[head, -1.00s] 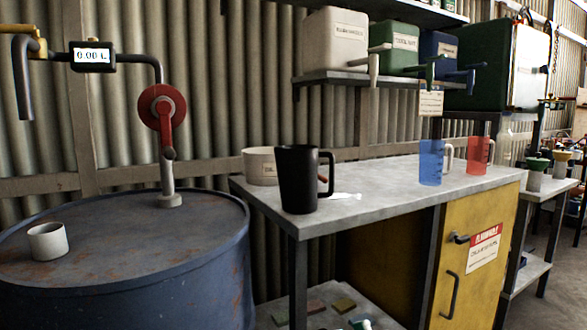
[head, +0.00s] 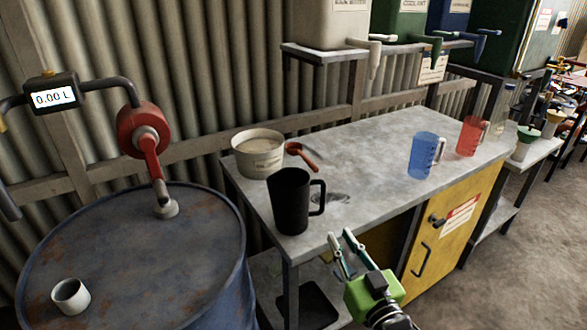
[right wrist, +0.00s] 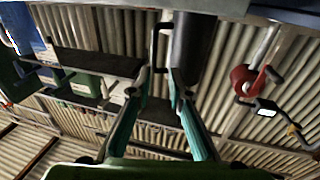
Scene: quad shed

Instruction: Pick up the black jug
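The black jug (head: 291,203) stands upright at the near left corner of the grey worktop (head: 350,150), with its handle to the right. My right gripper (head: 340,241) is open and empty at the worktop's front edge, to the right of the jug and lower in the picture, apart from it. In the right wrist view, which looks upside down, the jug (right wrist: 195,45) is a dark cylinder beyond the open fingers (right wrist: 164,72). My left gripper is not in view.
A white tub (head: 258,160) and a red scoop (head: 300,156) sit behind the jug. A blue jug (head: 424,155) and a red jug (head: 472,136) stand further right. A blue drum (head: 110,260) with a red pump (head: 145,130) and a small white cup (head: 71,297) is at left.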

